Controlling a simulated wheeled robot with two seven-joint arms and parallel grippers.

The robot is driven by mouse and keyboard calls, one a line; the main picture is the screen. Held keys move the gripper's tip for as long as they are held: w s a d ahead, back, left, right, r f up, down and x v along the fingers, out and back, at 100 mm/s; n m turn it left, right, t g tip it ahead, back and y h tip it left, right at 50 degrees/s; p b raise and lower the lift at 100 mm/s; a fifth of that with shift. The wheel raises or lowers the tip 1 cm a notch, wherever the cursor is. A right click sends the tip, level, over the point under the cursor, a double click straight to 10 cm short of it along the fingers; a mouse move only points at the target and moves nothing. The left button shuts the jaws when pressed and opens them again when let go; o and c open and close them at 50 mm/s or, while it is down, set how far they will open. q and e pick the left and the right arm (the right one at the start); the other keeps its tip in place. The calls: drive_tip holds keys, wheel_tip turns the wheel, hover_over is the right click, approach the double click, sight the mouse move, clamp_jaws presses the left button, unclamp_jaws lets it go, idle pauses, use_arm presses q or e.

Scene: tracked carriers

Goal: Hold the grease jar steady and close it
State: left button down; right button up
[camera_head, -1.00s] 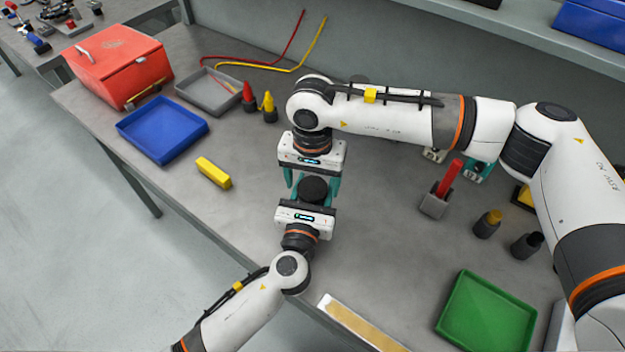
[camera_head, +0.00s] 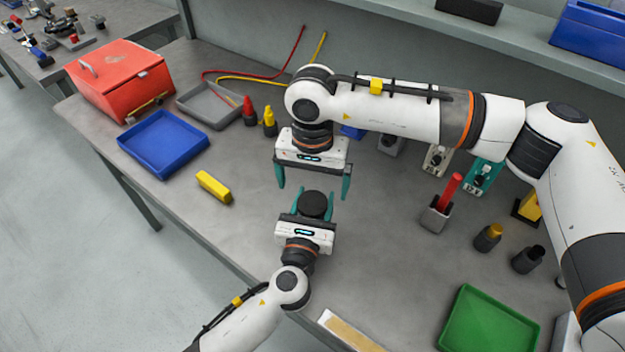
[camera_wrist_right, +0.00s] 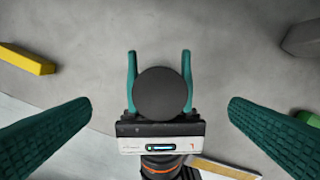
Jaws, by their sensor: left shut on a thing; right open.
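The grease jar, with a round dark top (camera_head: 313,205), is between the teal fingers of my left gripper (camera_head: 314,193), which is shut on it near the front of the bench. The right wrist view shows the top as a plain dark disc (camera_wrist_right: 161,94) from above. It hides the jar body, so I cannot tell how the lid sits. My right gripper (camera_head: 313,186) is open and empty. Its fingers (camera_wrist_right: 160,115) stand wide apart on either side of the jar in the wrist view, not touching it.
A yellow block (camera_head: 214,187) and a blue tray (camera_head: 163,143) lie to the left. A grey holder with a red stick (camera_head: 436,216), dark bottles (camera_head: 488,238) and a green tray (camera_head: 488,322) stand to the right. The bench around the jar is clear.

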wheel_tip(320, 180, up, 12)
idle(0.4)
drive_tip(key=shift+f, duration=0.1)
use_arm(q)
drive_tip(key=c, duration=0.5)
unclamp_jaws()
drive_tip(key=shift+s, duration=0.15)
drive_tip(key=b+v, duration=0.1)
drive_tip(key=v, duration=0.9)
drive_tip(key=shift+s+f+b, duration=0.1)
drive_tip(key=shift+f+b, duration=0.05)
drive_tip(key=shift+b, duration=0.25)
drive_tip(key=shift+v, duration=0.8)
use_arm(e)
drive_tip(key=shift+f, duration=1)
